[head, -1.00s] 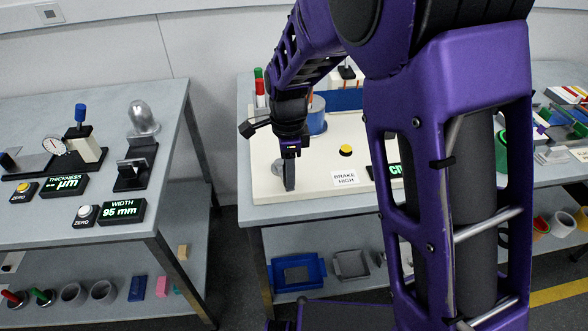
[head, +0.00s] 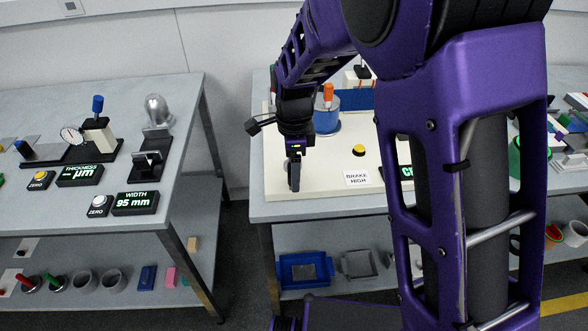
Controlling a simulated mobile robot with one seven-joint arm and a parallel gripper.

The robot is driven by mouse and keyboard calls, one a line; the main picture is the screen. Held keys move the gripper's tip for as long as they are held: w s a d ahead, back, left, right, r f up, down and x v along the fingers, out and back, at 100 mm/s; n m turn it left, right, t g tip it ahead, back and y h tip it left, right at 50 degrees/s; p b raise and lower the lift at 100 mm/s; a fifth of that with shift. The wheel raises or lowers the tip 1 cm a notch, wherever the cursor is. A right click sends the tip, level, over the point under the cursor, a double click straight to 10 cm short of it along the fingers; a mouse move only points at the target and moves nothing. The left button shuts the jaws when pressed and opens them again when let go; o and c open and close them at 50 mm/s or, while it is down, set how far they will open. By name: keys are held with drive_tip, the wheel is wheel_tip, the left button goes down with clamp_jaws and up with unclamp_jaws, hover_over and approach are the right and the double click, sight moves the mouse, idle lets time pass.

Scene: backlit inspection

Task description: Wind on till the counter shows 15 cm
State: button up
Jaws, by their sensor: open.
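The counter (head: 405,171) is a dark box with green lit characters, at the right of a white base plate (head: 328,162). My arm hides most of it, and only about a "C" shows, so no number can be read. A blue drum (head: 327,120) with an upright orange handle (head: 328,95) stands at the back of the plate. A yellow button (head: 359,150) and a "BRAKE HIGH" label (head: 357,178) are on the plate. My gripper (head: 294,186) points down, open, over the plate's left part, with nothing seen between its fingers.
The left table (head: 60,212) carries a thickness gauge (head: 85,146), a "95 mm" width display (head: 135,203) and a silver dome (head: 157,110). A gap separates the tables. Blue and grey trays (head: 303,269) lie on the lower shelf. My arm hides much of the right side.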

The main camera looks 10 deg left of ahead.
wheel_tip(320, 180, up, 3)
drive_tip(key=shift+r+p, duration=0.15)
drive_tip(key=shift+p, duration=1.05)
drive_tip(key=shift+r, duration=2.35)
